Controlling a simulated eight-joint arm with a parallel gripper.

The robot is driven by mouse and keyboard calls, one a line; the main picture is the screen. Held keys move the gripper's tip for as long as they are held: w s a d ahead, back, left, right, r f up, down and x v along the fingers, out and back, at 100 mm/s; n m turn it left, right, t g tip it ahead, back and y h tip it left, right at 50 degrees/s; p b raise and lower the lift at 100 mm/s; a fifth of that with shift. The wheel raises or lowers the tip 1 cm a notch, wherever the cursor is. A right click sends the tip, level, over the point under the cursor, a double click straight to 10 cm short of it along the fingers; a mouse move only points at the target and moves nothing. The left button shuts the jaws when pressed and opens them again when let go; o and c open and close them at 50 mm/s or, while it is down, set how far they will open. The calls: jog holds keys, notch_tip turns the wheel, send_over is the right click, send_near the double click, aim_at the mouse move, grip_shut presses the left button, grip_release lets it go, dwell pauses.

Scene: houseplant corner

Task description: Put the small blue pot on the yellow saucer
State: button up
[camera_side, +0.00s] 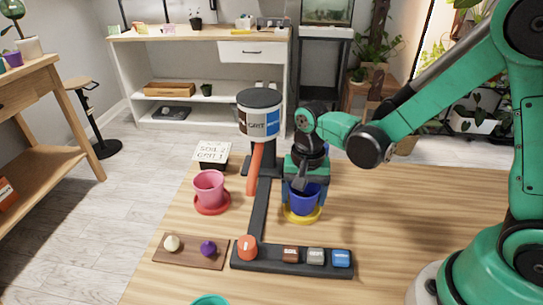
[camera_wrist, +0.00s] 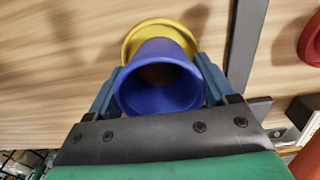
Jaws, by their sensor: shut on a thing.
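The small blue pot (camera_side: 303,199) is held upright between the fingers of my gripper (camera_side: 304,188). It is right over the yellow saucer (camera_side: 290,217), whose rim shows around the pot's base in the side view. I cannot tell whether the base touches the saucer. In the wrist view my gripper (camera_wrist: 158,78) has a blue finger on each side of the blue pot (camera_wrist: 160,101). The yellow saucer (camera_wrist: 150,28) shows beyond the pot there, partly hidden by it. The inside of the pot looks brownish at the bottom.
A dispenser with a labelled drum (camera_side: 259,116) and orange spout (camera_side: 254,170) stands close left. Its button base (camera_side: 300,268) lies in front. A pink pot (camera_side: 209,186) stands on a red saucer (camera_side: 212,208). A wooden board (camera_side: 190,259) holds two bulbs. The tabletop right is clear.

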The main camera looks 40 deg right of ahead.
jog(key=shift+f, duration=0.1)
jog(key=o, duration=1.1)
jog(key=shift+o, duration=0.2)
notch_tip(320, 180, up, 12)
jog(key=s+n+t, duration=0.1)
jog(key=n+t, duration=0.1)
jog(key=n, duration=0.1)
jog(key=s+d+n+t, duration=0.1)
jog(key=n+t, duration=0.1)
jog(key=n, duration=0.1)
jog(key=s+d+n+t, duration=0.1)
jog(key=s+n+t, duration=0.1)
jog(key=n+t, duration=0.1)
jog(key=shift+d, duration=0.25)
